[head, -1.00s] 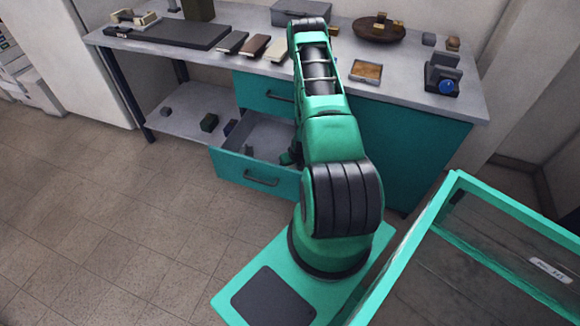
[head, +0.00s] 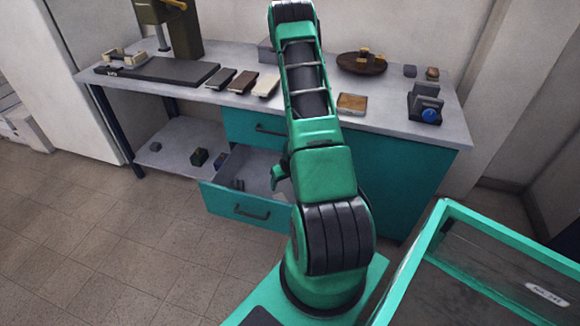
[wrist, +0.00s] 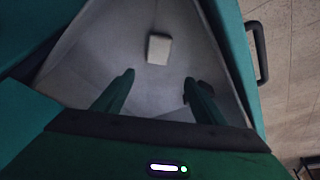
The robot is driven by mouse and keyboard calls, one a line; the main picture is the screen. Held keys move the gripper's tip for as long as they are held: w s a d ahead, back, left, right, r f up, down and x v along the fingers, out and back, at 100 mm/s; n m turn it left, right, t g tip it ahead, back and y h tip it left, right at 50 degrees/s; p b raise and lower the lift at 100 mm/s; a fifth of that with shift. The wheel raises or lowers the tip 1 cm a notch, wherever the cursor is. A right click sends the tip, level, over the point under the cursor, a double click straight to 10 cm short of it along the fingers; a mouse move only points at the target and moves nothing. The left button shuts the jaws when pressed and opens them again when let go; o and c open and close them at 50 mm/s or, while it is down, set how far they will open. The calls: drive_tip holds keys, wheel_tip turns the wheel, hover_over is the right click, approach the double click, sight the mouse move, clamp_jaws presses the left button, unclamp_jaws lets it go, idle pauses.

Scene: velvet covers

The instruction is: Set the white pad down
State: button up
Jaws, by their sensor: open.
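A small white pad (wrist: 159,49) lies flat on the floor of the open drawer in the wrist view. The drawer (head: 236,206) is pulled out of the teal cabinet below the worktop; its pale inside (wrist: 115,28) fills much of the wrist view. My gripper (wrist: 158,77) is open above the drawer. Its two fingers are apart with nothing between them, and the pad lies just beyond the fingertips, untouched. In the head view my gripper (head: 281,180) hangs over the drawer's right side, and my arm hides part of the drawer. I cannot make out the pad there.
A dark object (wrist: 206,88) lies in the drawer by the right finger. The worktop (head: 310,113) holds grey, brown and cream pads (head: 265,85), a wooden tray (head: 352,103) and a device with a blue knob (head: 430,114). A teal-framed bin (head: 425,245) stands at right.

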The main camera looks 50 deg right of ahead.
drive_tip(key=s+a+r+g, duration=0.1)
drive_tip(key=a+r, duration=0.2)
drive_tip(key=r, duration=0.7)
drive_tip(key=s+a+r, duration=0.2)
drive_tip(key=a+r, duration=0.1)
drive_tip(key=r, duration=0.6)
drive_tip(key=s+a+r+g, duration=0.1)
drive_tip(key=a+r, duration=0.2)
drive_tip(key=r, duration=0.7)
drive_tip(key=s+a+r+m+g+y, duration=0.1)
drive_tip(key=s+a+r, duration=0.5)
drive_tip(key=s, duration=0.3)
drive_tip(key=s+a+r+m, duration=0.1)
drive_tip(key=s+a+r, duration=0.6)
drive_tip(key=s, duration=0.3)
drive_tip(key=shift+r+g+y, duration=0.4)
drive_tip(key=shift+r, duration=0.4)
drive_tip(key=shift+s, duration=0.15)
drive_tip(key=shift+w+f, duration=0.25)
drive_tip(key=shift+w, duration=0.3)
